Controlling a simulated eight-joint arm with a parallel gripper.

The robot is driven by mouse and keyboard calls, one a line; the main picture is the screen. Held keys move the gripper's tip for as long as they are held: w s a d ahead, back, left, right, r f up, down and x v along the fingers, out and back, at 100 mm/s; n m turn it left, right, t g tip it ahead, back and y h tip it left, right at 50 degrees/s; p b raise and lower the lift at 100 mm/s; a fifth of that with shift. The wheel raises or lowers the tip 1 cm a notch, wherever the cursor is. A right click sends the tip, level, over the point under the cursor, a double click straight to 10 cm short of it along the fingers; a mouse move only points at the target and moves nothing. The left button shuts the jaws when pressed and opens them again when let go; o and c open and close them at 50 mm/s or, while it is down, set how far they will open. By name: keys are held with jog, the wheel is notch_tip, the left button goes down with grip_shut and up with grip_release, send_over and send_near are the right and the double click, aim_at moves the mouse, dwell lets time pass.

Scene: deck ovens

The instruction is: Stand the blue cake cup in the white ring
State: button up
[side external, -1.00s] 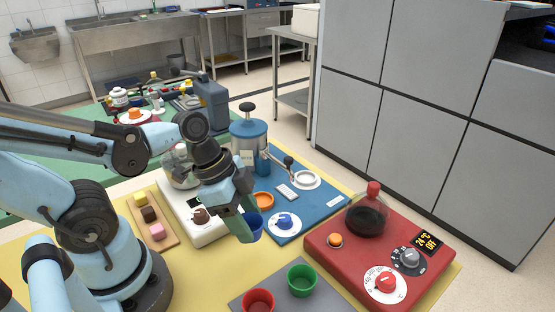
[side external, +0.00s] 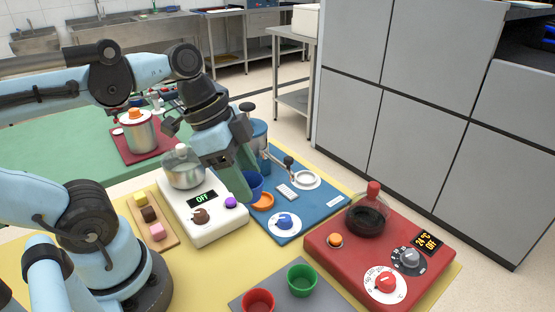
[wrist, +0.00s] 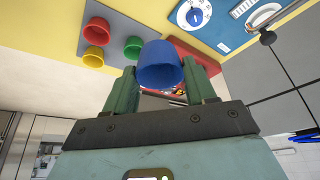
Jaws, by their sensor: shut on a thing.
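The blue cake cup (side external: 254,185) is held in the air by my gripper (side external: 243,188), over the blue board near the orange ring in the side view. In the wrist view the blue cup (wrist: 160,64) sits between the two green fingers, which are shut on it. The white ring (side external: 305,180) lies on the blue board under the blue machine's handle arm, to the right of the cup and apart from it. A part of the white ring (wrist: 264,15) also shows at the top right of the wrist view.
The blue machine (side external: 259,132) stands behind the cup, its arm with a dark knob (side external: 288,161) close to the ring. A white device with a pot (side external: 184,170) is left. A red device (side external: 345,250) is right. Red (side external: 258,300) and green (side external: 302,280) cups stand in front.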

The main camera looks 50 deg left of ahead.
jog(key=w+a+n+t+y, duration=0.1)
jog(key=w+a+n, duration=0.2)
jog(key=w, duration=0.5)
jog(key=w+a+f+n+y, duration=0.1)
jog(key=w+a+n, duration=0.2)
jog(key=w, duration=0.5)
jog(key=w+a+n+t+y, duration=0.1)
jog(key=w+a+n, duration=0.25)
jog(key=w, duration=0.35)
jog(key=shift+m, duration=0.25)
jog(key=shift+w+f, duration=0.1)
jog(key=shift+f, duration=5.75)
jog(key=shift+f, duration=0.6)
jog(key=o, duration=0.8)
jog(key=shift+c, duration=0.2)
jog(key=v, duration=1.1)
jog(key=shift+w, duration=0.2)
